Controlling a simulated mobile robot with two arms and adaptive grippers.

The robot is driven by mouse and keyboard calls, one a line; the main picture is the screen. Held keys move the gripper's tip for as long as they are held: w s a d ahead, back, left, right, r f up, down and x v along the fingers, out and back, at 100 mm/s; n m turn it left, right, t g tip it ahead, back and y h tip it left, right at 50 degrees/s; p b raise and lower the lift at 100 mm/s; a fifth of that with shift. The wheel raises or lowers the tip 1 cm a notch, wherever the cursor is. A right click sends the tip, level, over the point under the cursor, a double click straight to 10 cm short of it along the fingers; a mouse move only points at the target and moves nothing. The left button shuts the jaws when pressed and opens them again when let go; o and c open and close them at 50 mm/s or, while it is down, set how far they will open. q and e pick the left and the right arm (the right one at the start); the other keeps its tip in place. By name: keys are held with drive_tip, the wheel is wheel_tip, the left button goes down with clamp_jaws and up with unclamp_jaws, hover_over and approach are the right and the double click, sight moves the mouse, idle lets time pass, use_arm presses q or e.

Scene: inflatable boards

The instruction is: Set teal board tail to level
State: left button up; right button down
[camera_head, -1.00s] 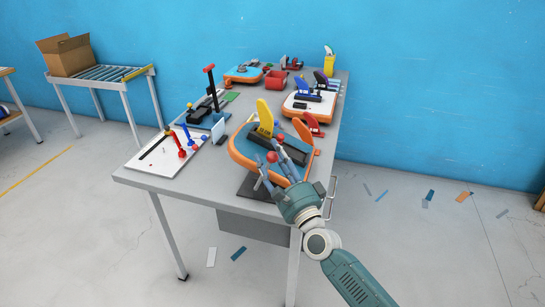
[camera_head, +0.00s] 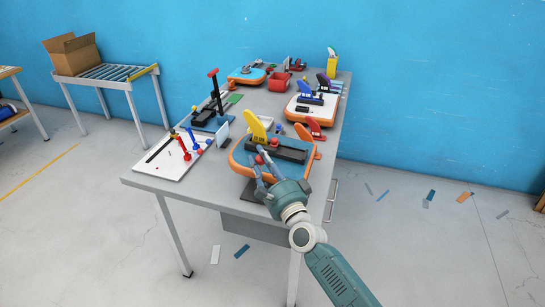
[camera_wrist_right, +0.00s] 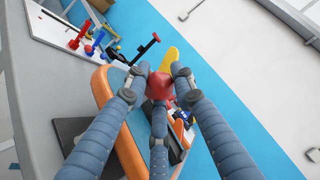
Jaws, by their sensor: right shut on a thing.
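The teal board (camera_head: 240,156) with an orange rim lies at the near end of the grey table. It carries a black box (camera_head: 290,152), a yellow fin (camera_head: 257,130) leaning left, and red knobs. My right gripper (camera_head: 260,168) is at the board's near left part, shut on a red knob (camera_head: 259,159). In the right wrist view the fingers close around this red knob (camera_wrist_right: 160,86), with the yellow fin (camera_wrist_right: 170,58) just behind it. A second red knob (camera_head: 275,142) sits by the box. My left gripper is not in view.
A white panel (camera_head: 165,168) with red and blue levers lies left of the board. Farther back are a white-and-orange board (camera_head: 305,110), a red bin (camera_head: 278,80) and a yellow holder (camera_head: 331,64).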

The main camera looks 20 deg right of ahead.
drive_tip(key=shift+w+a+f, duration=0.1)
drive_tip(key=shift+w+a, duration=0.25)
drive_tip(key=shift+a, duration=0.3)
drive_tip(key=c, duration=1.4)
unclamp_jaws()
drive_tip(key=v, duration=1.2)
drive_tip(key=shift+w+f, duration=0.1)
drive_tip(key=shift+f, duration=0.05)
